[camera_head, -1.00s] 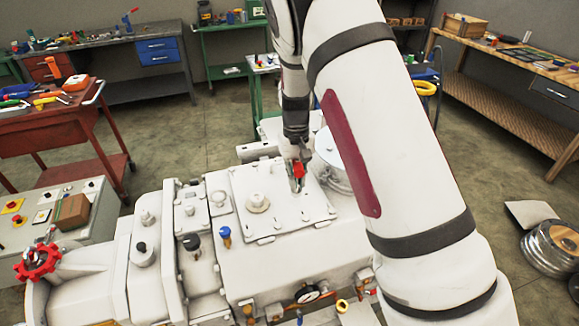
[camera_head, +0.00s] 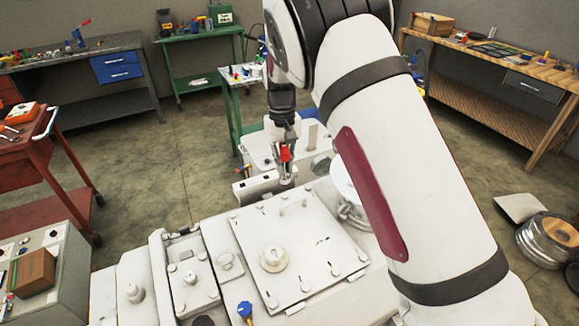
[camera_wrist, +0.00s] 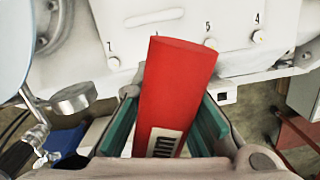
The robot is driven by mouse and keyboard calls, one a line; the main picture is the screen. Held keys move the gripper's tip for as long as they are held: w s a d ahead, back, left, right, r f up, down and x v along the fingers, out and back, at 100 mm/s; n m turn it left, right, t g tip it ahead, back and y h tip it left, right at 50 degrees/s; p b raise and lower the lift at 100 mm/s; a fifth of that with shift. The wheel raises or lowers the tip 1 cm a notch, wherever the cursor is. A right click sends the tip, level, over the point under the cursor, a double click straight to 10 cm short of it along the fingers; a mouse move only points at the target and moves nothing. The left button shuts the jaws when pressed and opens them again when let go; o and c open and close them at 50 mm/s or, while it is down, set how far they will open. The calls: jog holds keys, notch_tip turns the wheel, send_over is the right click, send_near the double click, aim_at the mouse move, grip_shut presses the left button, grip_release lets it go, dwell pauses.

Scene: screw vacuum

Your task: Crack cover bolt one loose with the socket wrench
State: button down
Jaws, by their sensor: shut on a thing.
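My gripper (camera_head: 286,170) is shut on a red-handled tool (camera_wrist: 180,85), which stands between its teal pads in the wrist view. The tool's red part also shows in the head view (camera_head: 284,153); its socket end is hidden. The gripper is above and just beyond the far edge of the white cover plate (camera_head: 310,235), apart from the bolts. The plate has several bolts around its rim and a round knob (camera_head: 274,259). In the wrist view, bolts marked 7 (camera_wrist: 113,62), 5 (camera_wrist: 211,43) and 4 (camera_wrist: 258,36) show. I cannot make out bolt one.
A white block (camera_head: 262,187) stands at the machine's far side, close to the gripper. A red cart (camera_head: 40,150) and a grey cabinet with a brown box (camera_head: 33,273) stand at the left. Workbenches line the walls. A metal drum (camera_head: 548,247) is on the floor at right.

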aim_at(285, 180)
jog(key=shift+f+b, duration=0.85)
jog(key=shift+f, duration=1.95)
jog(key=shift+f+b, duration=0.35)
jog(key=shift+f, duration=0.25)
dwell(0.4)
jog(key=n+b, duration=0.1)
jog(key=n, duration=0.5)
jog(key=shift+w+d+h+b, duration=0.1)
jog(key=shift+h+b, duration=0.2)
jog(key=n+t+b, duration=0.1)
jog(key=n, duration=0.6)
jog(key=shift+w+d, duration=0.1)
jog(key=shift+r, duration=0.1)
